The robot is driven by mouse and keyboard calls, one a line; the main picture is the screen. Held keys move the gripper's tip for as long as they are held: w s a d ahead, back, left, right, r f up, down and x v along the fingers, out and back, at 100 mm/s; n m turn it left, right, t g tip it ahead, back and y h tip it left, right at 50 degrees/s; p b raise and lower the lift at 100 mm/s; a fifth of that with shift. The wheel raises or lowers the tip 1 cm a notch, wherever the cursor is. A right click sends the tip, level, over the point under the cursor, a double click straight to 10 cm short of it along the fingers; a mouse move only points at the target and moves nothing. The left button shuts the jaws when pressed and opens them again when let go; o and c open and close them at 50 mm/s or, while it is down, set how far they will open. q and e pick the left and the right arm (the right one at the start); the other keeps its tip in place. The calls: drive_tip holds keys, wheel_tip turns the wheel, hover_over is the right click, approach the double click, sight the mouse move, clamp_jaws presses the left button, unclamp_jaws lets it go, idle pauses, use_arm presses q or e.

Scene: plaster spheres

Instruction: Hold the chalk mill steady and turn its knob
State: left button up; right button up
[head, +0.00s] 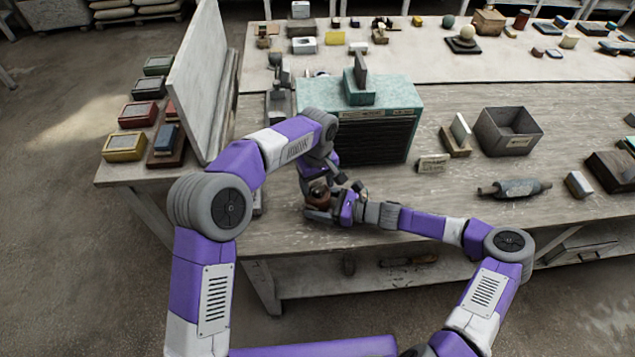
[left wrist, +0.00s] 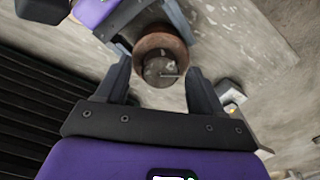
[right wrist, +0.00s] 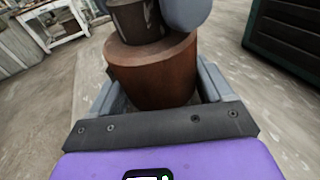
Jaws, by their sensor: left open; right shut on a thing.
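The chalk mill (head: 317,196) stands near the front edge of the table; it has a reddish-brown round body (right wrist: 150,75) and a darker, narrower upper part (right wrist: 133,18). My right gripper (right wrist: 158,88) is shut on the body from the side, one finger on each side. My left gripper (left wrist: 160,72) is open and points down at the mill from above. In the left wrist view the mill's round top with a small grey knob (left wrist: 158,70) lies between the open fingers. A grey part, likely my left gripper, partly covers the upper part in the right wrist view.
A teal box with a dark slatted front (head: 400,104) stands just behind the mill. A tall pale panel (head: 200,80) stands to the left. A small sign (head: 433,163), a grey open bin (head: 525,128) and a grey roller (head: 515,188) are to the right.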

use_arm(q)
drive_tip(key=c, duration=1.1)
drive_tip(key=shift+m, duration=0.3)
